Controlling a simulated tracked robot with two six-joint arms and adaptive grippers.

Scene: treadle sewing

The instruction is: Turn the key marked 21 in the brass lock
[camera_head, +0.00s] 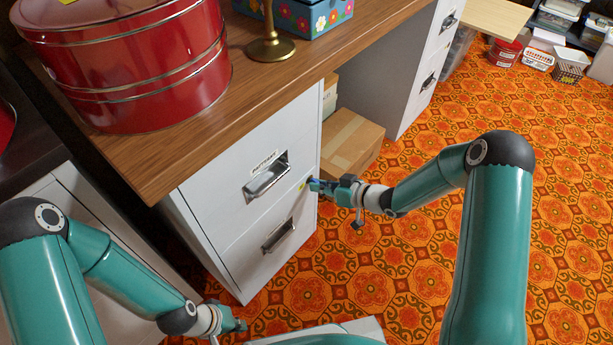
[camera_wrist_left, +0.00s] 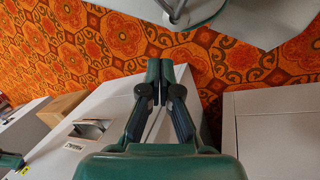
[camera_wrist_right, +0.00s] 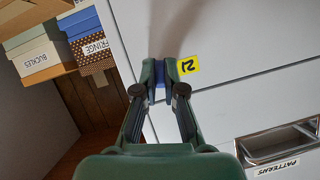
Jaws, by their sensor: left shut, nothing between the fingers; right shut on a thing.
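My right gripper (camera_head: 322,186) is at the right edge of the white cabinet's front (camera_head: 225,225), beside the upper drawer handle (camera_head: 266,180). In the right wrist view its fingertips (camera_wrist_right: 160,72) are shut on a small blue thing (camera_wrist_right: 160,95), seemingly the key's head. A yellow tag marked 21 (camera_wrist_right: 188,66) shows just beside the fingertips against the cabinet front. The brass lock and the key's shaft are hidden behind the fingers; I cannot tell how far the key is in or turned. My left gripper (camera_head: 238,325) is shut and empty, low near the floor; it shows in its wrist view (camera_wrist_left: 160,75).
The wooden desktop (camera_head: 200,130) overhangs the cabinet and holds a red round tin (camera_head: 130,70), a brass stand (camera_head: 270,45) and a flowered blue box (camera_head: 320,15). Cardboard boxes (camera_head: 350,140) stand in the kneehole. The orange patterned carpet (camera_head: 400,260) is open at the right.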

